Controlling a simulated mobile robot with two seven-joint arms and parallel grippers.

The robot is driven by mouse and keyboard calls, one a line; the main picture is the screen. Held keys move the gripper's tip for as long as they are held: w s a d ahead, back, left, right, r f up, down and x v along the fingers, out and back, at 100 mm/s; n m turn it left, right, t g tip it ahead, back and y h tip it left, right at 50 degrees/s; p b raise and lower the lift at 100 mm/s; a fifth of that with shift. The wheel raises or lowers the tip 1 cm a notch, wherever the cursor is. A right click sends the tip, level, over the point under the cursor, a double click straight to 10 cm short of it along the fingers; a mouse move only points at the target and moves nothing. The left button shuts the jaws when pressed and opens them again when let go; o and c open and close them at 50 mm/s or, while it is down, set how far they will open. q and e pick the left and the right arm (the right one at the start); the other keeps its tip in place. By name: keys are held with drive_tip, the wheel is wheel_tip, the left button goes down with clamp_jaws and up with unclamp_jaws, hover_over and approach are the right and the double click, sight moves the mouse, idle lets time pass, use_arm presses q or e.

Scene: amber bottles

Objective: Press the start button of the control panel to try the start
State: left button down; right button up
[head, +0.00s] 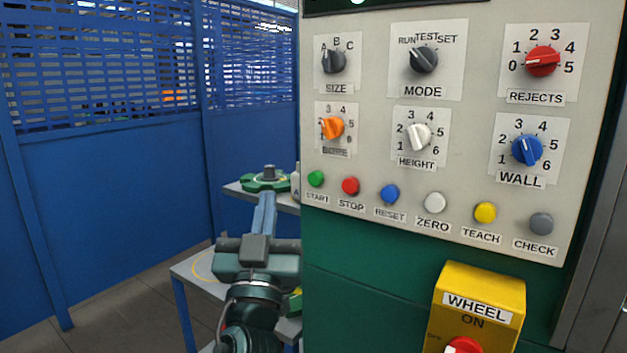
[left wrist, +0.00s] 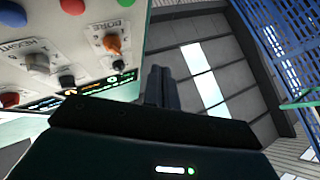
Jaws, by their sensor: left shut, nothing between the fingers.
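The control panel (head: 470,215) is a pale plate on a dark green cabinet. Its green start button (head: 316,179) is at the left end of the button row, above the START label. In the left wrist view a sliver of the green button (left wrist: 123,3) shows at the top edge. My left gripper (head: 265,197) is shut and empty, fingers pointing up and away, left of and slightly below the start button in the head view. Its closed fingers (left wrist: 160,72) show apart from the panel in the left wrist view. My right gripper is not in view.
The red stop button (head: 350,186) is right of the start button, with more buttons beyond. The orange knob (head: 332,128) is above. A yellow wheel switch box (head: 480,290) is lower right. A shelf with a green fixture (head: 262,183) stands behind the left gripper, before blue fencing (head: 100,190).

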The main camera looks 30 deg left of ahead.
sight(316, 179)
use_arm(q)
drive_tip(key=w, duration=0.6)
drive_tip(key=w+b, duration=0.1)
drive_tip(key=w, duration=0.2)
drive_tip(key=shift+d, duration=0.3)
idle(0.3)
drive_tip(key=shift+f, duration=0.1)
idle(1.4)
drive_tip(key=shift+w+b, duration=0.4)
drive_tip(key=shift+b, duration=0.05)
